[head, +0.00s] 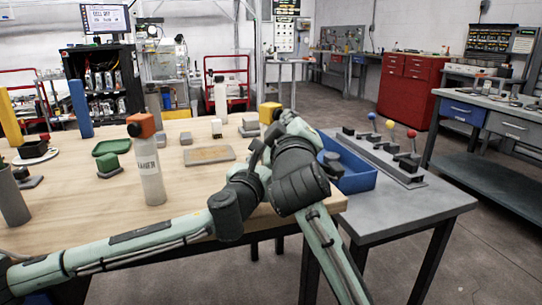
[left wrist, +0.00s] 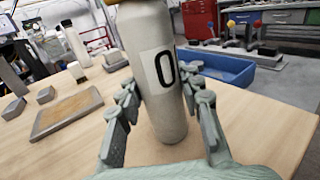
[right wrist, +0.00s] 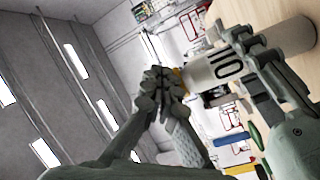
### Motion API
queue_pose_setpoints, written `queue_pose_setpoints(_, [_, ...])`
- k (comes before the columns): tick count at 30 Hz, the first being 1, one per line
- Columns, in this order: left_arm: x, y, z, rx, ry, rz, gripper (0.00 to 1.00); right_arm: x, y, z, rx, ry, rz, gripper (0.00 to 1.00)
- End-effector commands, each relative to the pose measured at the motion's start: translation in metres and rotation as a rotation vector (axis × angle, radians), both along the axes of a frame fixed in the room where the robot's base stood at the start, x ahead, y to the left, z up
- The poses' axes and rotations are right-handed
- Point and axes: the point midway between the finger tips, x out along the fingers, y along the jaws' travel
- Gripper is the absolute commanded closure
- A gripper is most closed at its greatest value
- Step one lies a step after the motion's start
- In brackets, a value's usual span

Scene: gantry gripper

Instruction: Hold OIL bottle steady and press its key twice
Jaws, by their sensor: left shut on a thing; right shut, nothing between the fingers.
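The OIL bottle is pale grey with a label; its "O" shows in the left wrist view (left wrist: 165,75), where the top is cut off. In the head view its yellow top (head: 269,110) shows behind my arms, which hide its body. My left gripper (left wrist: 163,105) is shut around the bottle's body, which stands on the table. It also shows around the bottle in the right wrist view. My right gripper (right wrist: 160,82) is shut and empty, its fingertips at the bottle's top end. I cannot tell whether they touch it.
A white bottle with an orange top (head: 151,170) stands to the left on the wooden table. A tan tray (head: 208,155), a green dish (head: 110,147) and small blocks lie around. A blue bin (head: 358,180) and a strip with coloured knobs (head: 385,157) are at right.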

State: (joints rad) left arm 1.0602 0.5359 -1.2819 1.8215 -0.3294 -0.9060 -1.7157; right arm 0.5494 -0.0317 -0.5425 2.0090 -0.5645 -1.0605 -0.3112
Motion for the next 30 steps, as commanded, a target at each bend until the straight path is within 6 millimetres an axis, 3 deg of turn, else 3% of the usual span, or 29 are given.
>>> queue_pose_setpoints(30, [0.0,-0.001,0.0,0.0,0.0,-0.002,1.0,-0.013,-0.013,0.0,0.002,0.0,0.0,1.0])
